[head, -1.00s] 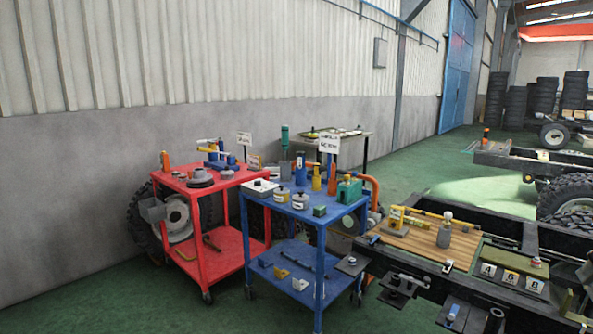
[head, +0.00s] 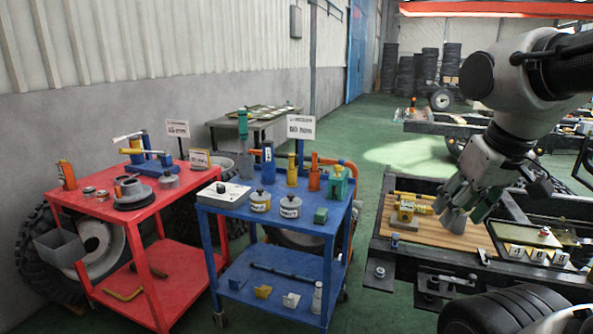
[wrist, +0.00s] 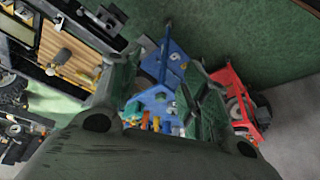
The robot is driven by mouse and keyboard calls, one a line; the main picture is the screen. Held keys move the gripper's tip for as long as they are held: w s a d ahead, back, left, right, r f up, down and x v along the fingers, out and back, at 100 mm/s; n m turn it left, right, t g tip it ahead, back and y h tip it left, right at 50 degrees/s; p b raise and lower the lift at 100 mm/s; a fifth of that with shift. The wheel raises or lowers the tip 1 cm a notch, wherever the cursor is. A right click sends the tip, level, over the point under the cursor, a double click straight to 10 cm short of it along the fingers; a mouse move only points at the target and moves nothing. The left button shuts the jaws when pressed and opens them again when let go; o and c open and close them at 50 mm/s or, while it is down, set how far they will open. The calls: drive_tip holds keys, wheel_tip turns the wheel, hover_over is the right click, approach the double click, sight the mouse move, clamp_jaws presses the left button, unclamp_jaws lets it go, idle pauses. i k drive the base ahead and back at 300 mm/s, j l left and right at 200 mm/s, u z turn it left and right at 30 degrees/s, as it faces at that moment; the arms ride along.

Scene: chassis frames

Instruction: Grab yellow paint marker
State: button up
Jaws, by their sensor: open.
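I cannot tell for sure which thing is the yellow paint marker. A slim upright yellow item (head: 292,170) stands on the blue cart's top (head: 262,214), between a blue bottle (head: 268,163) and an orange one (head: 314,178). Other yellow pieces (head: 408,208) lie on the wooden board (head: 450,237) at right. My gripper (head: 462,212) hangs over that board in the head view, well right of the blue cart. In the wrist view my gripper (wrist: 163,88) has its fingers apart with nothing between them; the cart's small items show beyond, far below.
A red cart (head: 160,222) with tools and discs stands left of the blue cart. Two labelled cans (head: 290,206) and a white box (head: 224,194) sit at the blue cart's front. A black vehicle frame (head: 420,262) with a tyre (head: 510,312) borders the right. Green floor shows between.

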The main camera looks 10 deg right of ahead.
sight(292, 157)
drive_tip(key=i+j+z, duration=0.1)
drive_tip(key=i+j, duration=0.2)
drive_tip(key=i+j+z, duration=0.1)
drive_tip(key=i+j, duration=0.45)
drive_tip(key=j, duration=0.15)
drive_tip(key=i+j+z, duration=0.15)
drive_tip(key=i+j, duration=0.15)
drive_tip(key=i+j+z, duration=0.1)
drive_tip(key=i+j, duration=0.15)
drive_tip(key=j, duration=0.2)
drive_tip(key=i+j+z, duration=0.1)
drive_tip(key=i+j, duration=0.15)
drive_tip(key=j, duration=0.2)
drive_tip(key=i+j, duration=0.2)
drive_tip(key=j, duration=0.2)
drive_tip(key=i+z, duration=0.05)
